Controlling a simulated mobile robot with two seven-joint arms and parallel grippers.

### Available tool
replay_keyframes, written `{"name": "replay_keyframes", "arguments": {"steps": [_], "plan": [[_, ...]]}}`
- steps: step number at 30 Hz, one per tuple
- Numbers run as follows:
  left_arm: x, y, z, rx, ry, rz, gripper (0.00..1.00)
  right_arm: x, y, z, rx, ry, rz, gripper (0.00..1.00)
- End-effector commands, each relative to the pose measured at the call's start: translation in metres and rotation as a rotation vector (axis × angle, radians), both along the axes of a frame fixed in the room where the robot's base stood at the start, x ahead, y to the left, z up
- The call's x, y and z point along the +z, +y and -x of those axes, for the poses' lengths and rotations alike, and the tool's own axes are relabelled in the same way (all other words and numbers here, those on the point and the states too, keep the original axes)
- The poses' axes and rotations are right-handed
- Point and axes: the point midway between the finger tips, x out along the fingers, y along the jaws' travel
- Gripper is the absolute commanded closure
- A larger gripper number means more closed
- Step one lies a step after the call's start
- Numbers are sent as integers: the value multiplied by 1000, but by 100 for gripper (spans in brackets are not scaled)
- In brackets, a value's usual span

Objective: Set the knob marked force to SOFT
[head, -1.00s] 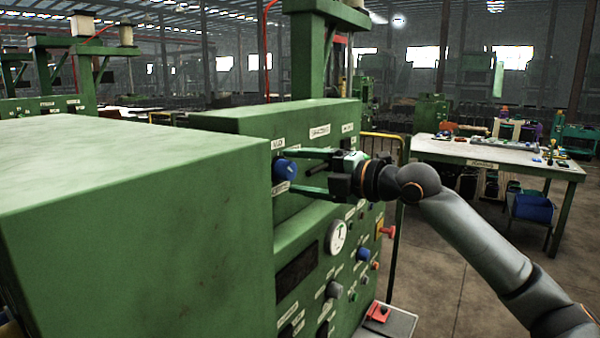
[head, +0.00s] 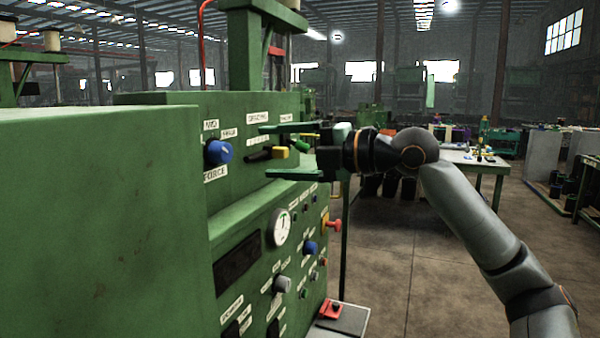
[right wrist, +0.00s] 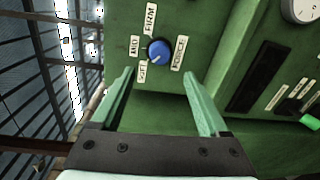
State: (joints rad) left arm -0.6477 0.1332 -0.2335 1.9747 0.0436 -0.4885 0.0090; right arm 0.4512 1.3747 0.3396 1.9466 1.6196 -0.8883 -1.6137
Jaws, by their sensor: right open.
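The blue force knob (head: 219,152) sits on the upper front of the green machine, above a FORCE label (head: 216,173). In the right wrist view the knob (right wrist: 159,51) has FIRM (right wrist: 150,18), MID (right wrist: 135,46) and SOFT (right wrist: 142,73) labels around it. Which label it points at is too small to tell. My right gripper (head: 268,151) is open and empty, its fingers level with the knob and apart from it. In the right wrist view the knob shows beyond the gap between the fingertips (right wrist: 158,75). My left gripper is not in view.
Below are a white dial gauge (head: 281,227), another blue knob (head: 310,248), a grey knob (head: 283,284) and a red button (head: 334,225). Open floor (head: 400,260) lies to the right.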

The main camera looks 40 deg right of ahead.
Motion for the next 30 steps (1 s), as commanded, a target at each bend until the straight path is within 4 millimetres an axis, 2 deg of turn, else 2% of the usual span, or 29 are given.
{"name": "replay_keyframes", "arguments": {"steps": [1,6,10,30], "plan": [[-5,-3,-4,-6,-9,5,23,-4,-3,7,0,-3,-3,22],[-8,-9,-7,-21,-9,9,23,0,-10,26,0,-2,-2,22],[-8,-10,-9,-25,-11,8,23,2,-14,34,0,-2,-2,22],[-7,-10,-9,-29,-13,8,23,3,-15,36,0,-1,-1,22]]}}
